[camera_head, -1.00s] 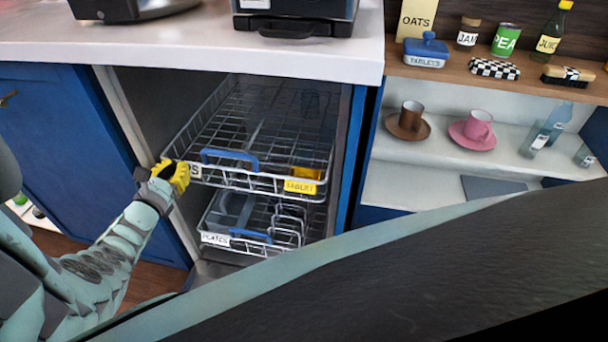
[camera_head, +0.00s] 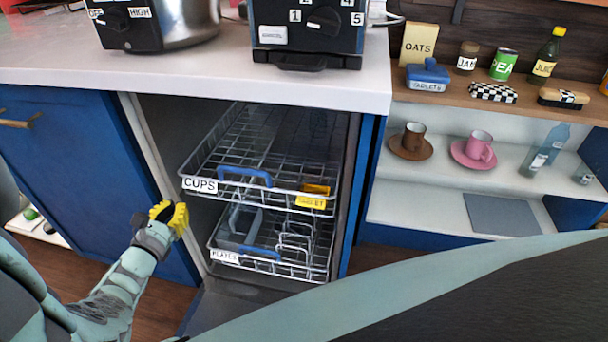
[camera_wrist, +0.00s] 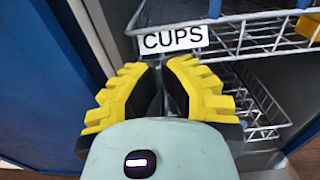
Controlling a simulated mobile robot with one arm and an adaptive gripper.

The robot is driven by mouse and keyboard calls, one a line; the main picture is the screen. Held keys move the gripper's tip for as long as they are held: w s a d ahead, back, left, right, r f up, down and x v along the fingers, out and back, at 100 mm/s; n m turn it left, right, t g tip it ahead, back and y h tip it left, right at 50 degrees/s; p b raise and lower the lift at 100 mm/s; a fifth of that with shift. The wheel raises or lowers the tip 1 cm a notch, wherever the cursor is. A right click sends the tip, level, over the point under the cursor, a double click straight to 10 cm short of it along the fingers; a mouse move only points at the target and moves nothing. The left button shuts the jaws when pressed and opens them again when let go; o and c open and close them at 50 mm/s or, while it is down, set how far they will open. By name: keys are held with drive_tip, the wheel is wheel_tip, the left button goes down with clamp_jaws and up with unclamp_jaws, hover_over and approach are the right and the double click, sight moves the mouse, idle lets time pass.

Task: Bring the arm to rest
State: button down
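My gripper (camera_head: 170,215) is in front of the dishwasher's left side, beside the blue cabinet door and a little below the upper rack's front left corner. In the wrist view its two yellow fingers (camera_wrist: 163,85) are drawn together with nothing seen between them. The upper rack (camera_head: 262,185), labelled CUPS, has a blue handle and a yellow tablet holder. The CUPS label (camera_wrist: 173,39) shows just beyond the fingertips in the wrist view. The gripper looks apart from the rack. My forearm comes in from the lower left.
The lower rack (camera_head: 290,272), labelled PLATES, sits below, over the lowered grey door (camera_head: 235,305). A blue cabinet door (camera_head: 85,170) stands left. The white counter (camera_head: 200,72) overhangs above, carrying appliances. Shelves right hold a brown cup (camera_head: 413,137), a pink cup (camera_head: 479,147) and glasses.

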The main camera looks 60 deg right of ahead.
drive_tip(key=v, duration=0.2)
drive_tip(key=p+v, duration=0.1)
drive_tip(key=v, duration=0.3)
drive_tip(key=shift+s+d+p, duration=0.15)
drive_tip(key=shift+s+p, duration=0.1)
drive_tip(key=shift+p, duration=0.15)
